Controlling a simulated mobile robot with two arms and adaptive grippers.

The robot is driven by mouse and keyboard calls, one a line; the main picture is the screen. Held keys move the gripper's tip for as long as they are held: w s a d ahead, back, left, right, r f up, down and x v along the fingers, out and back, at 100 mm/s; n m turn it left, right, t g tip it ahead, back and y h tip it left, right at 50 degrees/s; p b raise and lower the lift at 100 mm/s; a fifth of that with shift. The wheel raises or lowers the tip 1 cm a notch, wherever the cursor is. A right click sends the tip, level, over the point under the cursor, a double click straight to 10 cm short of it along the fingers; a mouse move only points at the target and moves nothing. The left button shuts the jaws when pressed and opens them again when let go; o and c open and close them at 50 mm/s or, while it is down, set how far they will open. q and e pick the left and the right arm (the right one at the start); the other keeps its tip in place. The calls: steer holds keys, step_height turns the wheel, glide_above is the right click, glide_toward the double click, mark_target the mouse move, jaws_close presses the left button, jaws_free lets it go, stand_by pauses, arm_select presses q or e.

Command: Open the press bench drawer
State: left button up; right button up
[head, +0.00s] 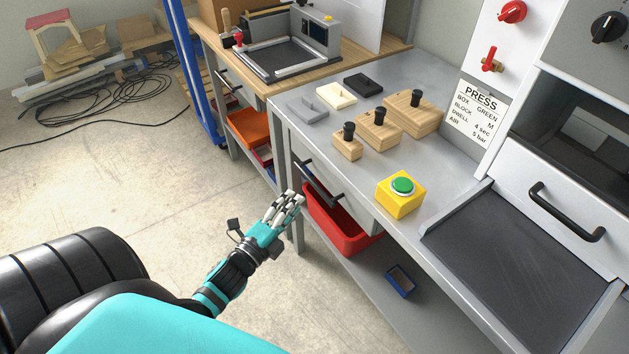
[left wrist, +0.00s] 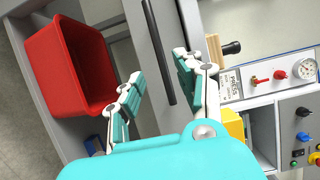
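The press bench (head: 455,110) has a grey drawer (head: 358,205) under its top. The drawer looks shut, its front close to the bench edge. Its long black bar handle (head: 319,184) runs along the front. My left gripper (head: 292,203) is just left of and below the handle in the head view, apart from it. In the left wrist view my left gripper (left wrist: 158,88) is open. The black handle (left wrist: 158,50) lies ahead, between the lines of its two fingers, and nothing is held. My right gripper is in neither view.
A red bin (head: 340,225) stands on the shelf below the drawer, with a small blue bin (head: 400,281) nearby. Wooden blocks with black knobs (head: 378,130) and a yellow green-button box (head: 400,194) sit on the bench top. The floor (head: 110,190) at left is mostly clear.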

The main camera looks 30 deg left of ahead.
mark_target(313, 181)
arm_select(q)
steer(key=w, duration=0.9)
steer(key=shift+w, duration=0.1)
jaws_close()
